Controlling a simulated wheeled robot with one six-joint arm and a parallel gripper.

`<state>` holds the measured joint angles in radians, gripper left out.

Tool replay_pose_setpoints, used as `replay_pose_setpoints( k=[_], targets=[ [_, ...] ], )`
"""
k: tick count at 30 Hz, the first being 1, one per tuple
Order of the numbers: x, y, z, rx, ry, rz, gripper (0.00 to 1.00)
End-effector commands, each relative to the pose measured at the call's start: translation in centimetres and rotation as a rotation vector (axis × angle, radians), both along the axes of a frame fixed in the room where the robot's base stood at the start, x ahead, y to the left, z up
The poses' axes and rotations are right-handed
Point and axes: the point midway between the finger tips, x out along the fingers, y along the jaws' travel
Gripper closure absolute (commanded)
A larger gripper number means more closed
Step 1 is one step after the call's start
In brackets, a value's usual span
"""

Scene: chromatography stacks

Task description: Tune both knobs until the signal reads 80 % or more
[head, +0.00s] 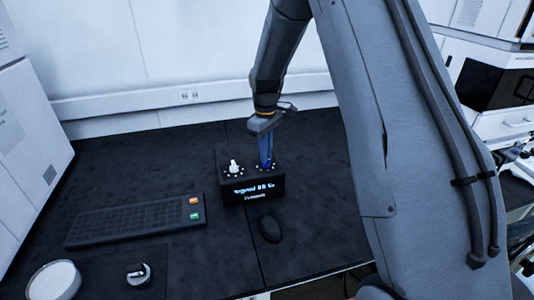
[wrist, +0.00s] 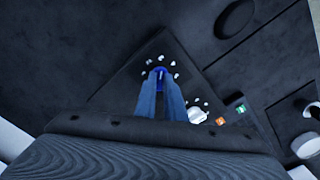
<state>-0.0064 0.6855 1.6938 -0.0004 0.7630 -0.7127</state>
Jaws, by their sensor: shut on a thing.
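A black tuning box (head: 262,188) stands on the dark bench. Its lit front display reads "signal" with a number too blurred to read surely. A white knob (head: 234,166) sits on the left of its top, ringed by white dots; it also shows in the wrist view (wrist: 197,115). A blue knob (wrist: 160,72) sits on the right of the top, inside its own ring of dots. My gripper (head: 265,164) points down over the blue knob, its two blue fingers (wrist: 160,88) shut around it. The fingers hide most of that knob.
A mouse (head: 270,229) lies in front. A white round dish (head: 55,281) and a small dark-and-white object (head: 137,274) are at front left. A wall rail runs behind.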

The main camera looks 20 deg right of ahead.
Motion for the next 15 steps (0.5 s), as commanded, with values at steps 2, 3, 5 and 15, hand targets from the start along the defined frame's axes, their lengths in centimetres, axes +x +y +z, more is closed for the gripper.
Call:
replay_pose_setpoints(
  k=[2, 3, 5, 15],
  targets=[
    [0.06, -0.02, 0.08, 0.0, -0.001, 0.026, 1.0],
    [0.06, -0.02, 0.07, 0.0, -0.001, 0.035, 1.0],
    [0.06, -0.01, 0.08, 0.0, -0.001, 0.048, 1.0],
    [0.08, 0.0, 0.09, 0.001, -0.002, 0.067, 1.0]
  ],
)
